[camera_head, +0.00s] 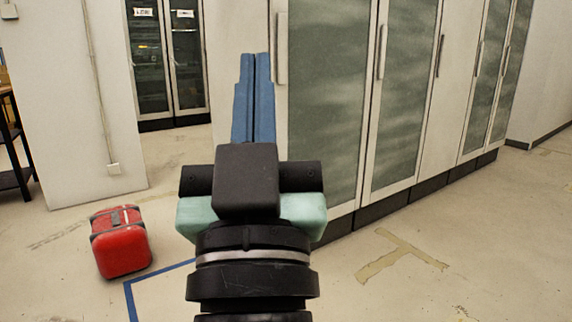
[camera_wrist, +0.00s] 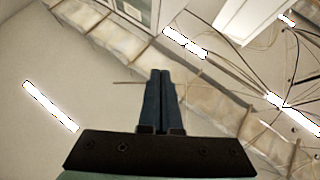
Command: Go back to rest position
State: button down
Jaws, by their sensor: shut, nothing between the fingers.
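My gripper (camera_head: 255,62) points up and away from me in the middle of the head view, with its two blue fingers pressed together and nothing between them. It stands in front of the cabinets in that view and touches nothing that I can see. In the wrist view my gripper (camera_wrist: 160,74) also shows shut and empty, pointing toward the ceiling area, with light strips and hanging cables behind it.
Tall white cabinets (camera_head: 408,110) with greenish glass doors stand ahead and to the right. A red box (camera_head: 122,250) sits on the floor at left, near a blue floor line (camera_head: 160,277). A white wall (camera_head: 75,110) stands at left. The floor at right is clear.

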jog(key=s+d+r+m+t+h+p, duration=0.1)
jog(key=s+d+r, duration=0.2)
jog(key=s+r, duration=0.3)
notch_tip(320, 180, up, 38)
jog(key=w+p, duration=0.1)
jog(key=p, duration=3.6)
jog(key=shift+a+r+p, duration=0.15)
jog(key=shift+a+p, duration=0.15)
jog(key=shift+a, duration=0.05)
jog(key=shift+w, duration=0.1)
